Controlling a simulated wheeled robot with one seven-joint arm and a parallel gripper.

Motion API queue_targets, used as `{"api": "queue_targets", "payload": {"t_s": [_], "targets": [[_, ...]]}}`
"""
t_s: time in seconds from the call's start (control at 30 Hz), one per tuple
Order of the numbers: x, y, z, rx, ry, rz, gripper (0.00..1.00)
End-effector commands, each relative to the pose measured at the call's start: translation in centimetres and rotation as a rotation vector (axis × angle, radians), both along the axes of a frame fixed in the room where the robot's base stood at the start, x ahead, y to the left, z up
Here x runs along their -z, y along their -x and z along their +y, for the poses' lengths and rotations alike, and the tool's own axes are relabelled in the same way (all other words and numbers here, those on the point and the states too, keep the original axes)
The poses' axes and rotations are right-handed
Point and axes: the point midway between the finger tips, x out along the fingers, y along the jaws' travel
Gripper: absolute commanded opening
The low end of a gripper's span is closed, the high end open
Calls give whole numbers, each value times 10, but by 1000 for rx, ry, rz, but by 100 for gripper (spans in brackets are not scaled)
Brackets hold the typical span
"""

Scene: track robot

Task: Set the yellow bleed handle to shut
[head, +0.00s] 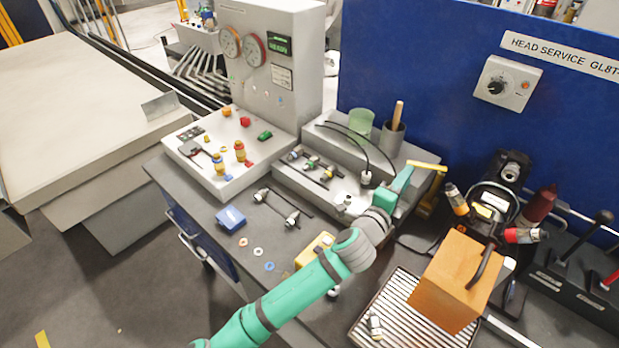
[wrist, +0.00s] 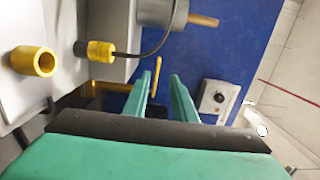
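The yellow bleed handle (head: 428,166) is a thin yellow bar at the back right of the grey bench block, lying roughly level above a dark yellow fitting (head: 428,204). My gripper (head: 408,171) reaches the left end of the handle in the head view. In the wrist view my gripper (wrist: 162,76) has its two teal fingers apart, and the yellow handle (wrist: 157,76) shows between their tips, nearer the left finger. I cannot tell whether a finger touches it. The handle's pivot is not clear in either view.
A grey cup with a wooden handle (head: 392,138) and a green cup (head: 361,122) stand just behind and left. A black cable loops to a plug (head: 366,178). An orange block (head: 455,282) and a black device (head: 505,180) stand on the right. A blue wall (head: 440,100) rises behind.

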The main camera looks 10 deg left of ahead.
Motion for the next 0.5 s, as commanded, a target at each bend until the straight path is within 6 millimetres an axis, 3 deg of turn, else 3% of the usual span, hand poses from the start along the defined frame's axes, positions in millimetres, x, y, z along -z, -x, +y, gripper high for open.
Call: {"api": "queue_targets", "payload": {"t_s": [0.27, 0.5], "targets": [[-41, -1, 6, -20, 157, -59, 24], [-72, 1, 23, -51, 288, -110, 24]]}}
